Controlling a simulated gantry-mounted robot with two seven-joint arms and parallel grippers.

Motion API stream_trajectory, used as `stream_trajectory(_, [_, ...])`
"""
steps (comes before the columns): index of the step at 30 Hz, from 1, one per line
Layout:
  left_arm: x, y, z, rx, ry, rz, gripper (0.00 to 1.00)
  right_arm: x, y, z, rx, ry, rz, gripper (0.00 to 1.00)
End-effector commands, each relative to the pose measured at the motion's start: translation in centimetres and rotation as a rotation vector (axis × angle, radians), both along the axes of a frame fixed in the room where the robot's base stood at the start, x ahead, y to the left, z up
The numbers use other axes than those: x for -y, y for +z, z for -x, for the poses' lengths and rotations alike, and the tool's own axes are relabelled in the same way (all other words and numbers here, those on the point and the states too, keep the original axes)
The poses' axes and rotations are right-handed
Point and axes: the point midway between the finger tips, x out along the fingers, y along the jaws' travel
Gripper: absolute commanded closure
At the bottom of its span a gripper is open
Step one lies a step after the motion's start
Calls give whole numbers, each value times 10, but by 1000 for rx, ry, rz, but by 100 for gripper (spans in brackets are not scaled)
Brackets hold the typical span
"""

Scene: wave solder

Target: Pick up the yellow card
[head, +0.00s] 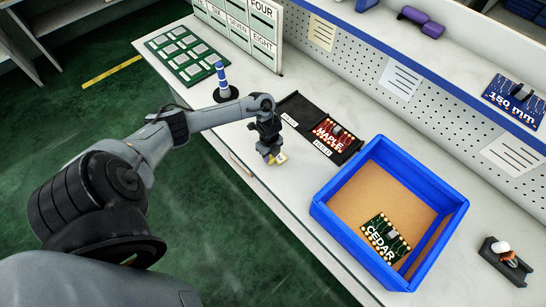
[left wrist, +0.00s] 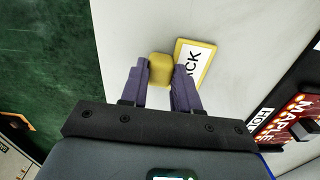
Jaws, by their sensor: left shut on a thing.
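The yellow card (left wrist: 195,66) has a white face with black letters, of which "CK" shows, and a yellow block (left wrist: 160,69) at its left end in the left wrist view. My left gripper (left wrist: 158,75) has its purple fingers shut on that block. In the head view the card (head: 281,158) shows as a small patch beside my left gripper (head: 268,157), over the bench near its front edge. I cannot tell whether the card touches the bench. My fingers hide part of it. My right gripper is in neither view.
A black tray (head: 292,104) with a red MAPLE board (head: 333,133) lies right of the gripper. A blue bin (head: 323,207) holds a green CEDAR board (head: 384,239). The bench's front strip is clear.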

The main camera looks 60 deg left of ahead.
Motion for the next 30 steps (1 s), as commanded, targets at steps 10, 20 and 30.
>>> stream_trajectory(10, [-1,12,-1,2,-1,0,100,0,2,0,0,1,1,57])
stream_trajectory(20, [26,58,-5,4,-4,3,100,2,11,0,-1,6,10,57])
stream_trajectory(30, [88,98,-15,2,-3,2,100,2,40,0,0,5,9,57])
